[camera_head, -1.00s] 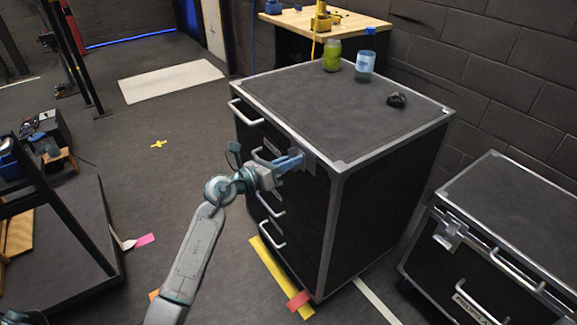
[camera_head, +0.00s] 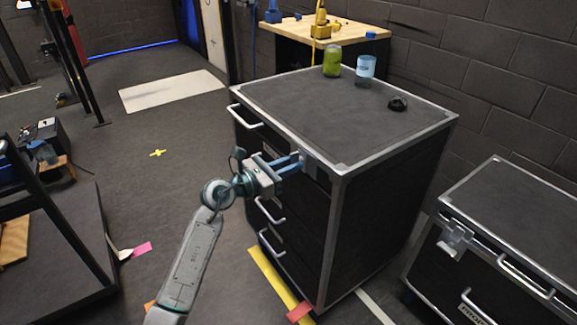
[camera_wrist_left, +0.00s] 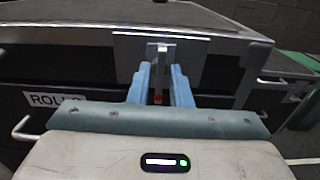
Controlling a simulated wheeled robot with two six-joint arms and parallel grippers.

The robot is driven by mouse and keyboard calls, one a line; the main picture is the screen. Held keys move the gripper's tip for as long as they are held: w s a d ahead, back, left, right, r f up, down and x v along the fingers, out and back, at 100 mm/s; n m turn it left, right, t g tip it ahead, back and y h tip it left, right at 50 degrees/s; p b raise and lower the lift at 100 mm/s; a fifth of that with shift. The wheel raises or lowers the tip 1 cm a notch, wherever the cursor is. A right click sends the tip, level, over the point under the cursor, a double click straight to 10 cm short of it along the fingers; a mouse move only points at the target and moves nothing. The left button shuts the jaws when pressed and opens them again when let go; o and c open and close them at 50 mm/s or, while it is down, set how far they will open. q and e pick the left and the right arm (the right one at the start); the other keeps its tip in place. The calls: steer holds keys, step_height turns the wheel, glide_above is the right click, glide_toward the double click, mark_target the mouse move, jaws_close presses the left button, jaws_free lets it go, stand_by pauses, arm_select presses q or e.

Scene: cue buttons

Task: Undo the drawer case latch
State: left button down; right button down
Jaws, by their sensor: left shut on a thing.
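The drawer case (camera_head: 385,187) is a black case with silver metal edges and several handled drawers. Its latch (camera_wrist_left: 161,53) shows in the left wrist view as a narrow metal piece on a plate at the top front edge. In the head view the latch plate (camera_head: 311,160) sits near the front right corner, partly behind my fingers. My left gripper (camera_head: 298,161) reaches the plate from the front. Its blue fingers (camera_wrist_left: 160,80) are on both sides of the latch piece and shut on it. A small red bit shows between them. My right gripper is not in view.
A green jar (camera_head: 332,60), a blue-labelled cup (camera_head: 365,70) and a small black object (camera_head: 398,103) stand on the case top. A second case (camera_head: 510,225) stands to the right. A workbench (camera_head: 330,28) is behind. Floor to the left is mostly clear.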

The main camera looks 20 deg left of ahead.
arm_select(q)
steer(key=shift+f, duration=0.1)
steer(key=c, duration=1.6)
jaws_free()
steer(key=shift+o, duration=0.2)
